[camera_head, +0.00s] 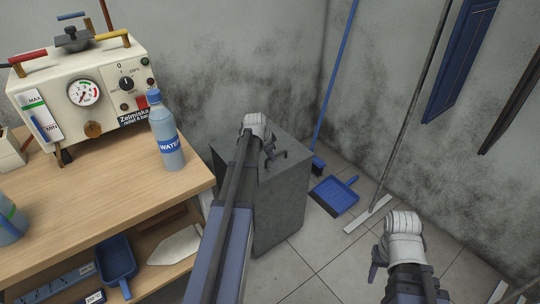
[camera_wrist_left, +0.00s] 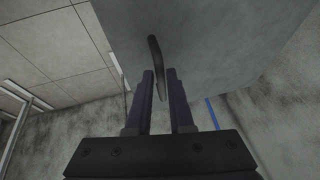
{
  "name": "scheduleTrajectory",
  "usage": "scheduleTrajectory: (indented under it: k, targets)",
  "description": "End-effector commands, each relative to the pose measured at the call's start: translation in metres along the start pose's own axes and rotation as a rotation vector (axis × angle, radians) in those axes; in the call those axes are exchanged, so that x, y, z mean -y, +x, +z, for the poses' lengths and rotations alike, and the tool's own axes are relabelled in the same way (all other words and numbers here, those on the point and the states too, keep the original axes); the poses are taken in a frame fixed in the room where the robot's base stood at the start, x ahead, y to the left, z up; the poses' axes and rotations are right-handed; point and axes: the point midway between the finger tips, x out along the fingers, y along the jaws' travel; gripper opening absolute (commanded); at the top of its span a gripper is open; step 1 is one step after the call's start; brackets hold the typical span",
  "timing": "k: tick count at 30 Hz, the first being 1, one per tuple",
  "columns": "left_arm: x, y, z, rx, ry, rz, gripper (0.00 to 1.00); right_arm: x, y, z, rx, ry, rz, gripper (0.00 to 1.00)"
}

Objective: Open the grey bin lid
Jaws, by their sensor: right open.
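The grey bin (camera_head: 282,215) stands on the floor right of the wooden table, with its flat lid (camera_head: 292,143) down. My left gripper (camera_head: 275,155) is over the lid, and its arm hides part of the bin. In the left wrist view, a thin dark curved handle (camera_wrist_left: 154,48) on the grey surface runs between the fingertips of my left gripper (camera_wrist_left: 161,72). The gap there is narrow, and I cannot tell whether the fingers press on the handle. My right gripper (camera_head: 376,264) is open and empty above the floor at lower right.
The wooden table (camera_head: 95,195) at left holds a water bottle (camera_head: 165,130) and a white machine (camera_head: 85,85).

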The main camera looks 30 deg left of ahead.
Motion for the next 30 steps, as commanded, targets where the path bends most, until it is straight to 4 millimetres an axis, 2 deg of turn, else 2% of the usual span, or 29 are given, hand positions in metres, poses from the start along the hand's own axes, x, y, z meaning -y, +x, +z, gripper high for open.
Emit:
scheduleTrajectory:
  k: [1,5,30]
  targets:
    - [0.0000,0.0000,0.0000,0.000,0.000,0.000,0.13,0.0000,0.0000,0.0000,0.000,0.000,0.000,0.50]
    - [0.0000,0.0000,0.0000,0.000,0.000,0.000,0.00,0.0000,0.0000,0.0000,0.000,0.000,0.000,0.50]
    - [0.0000,0.0000,0.0001,0.000,0.000,0.000,0.00,0.0000,0.0001,0.0000,0.000,0.000,0.000,0.50]
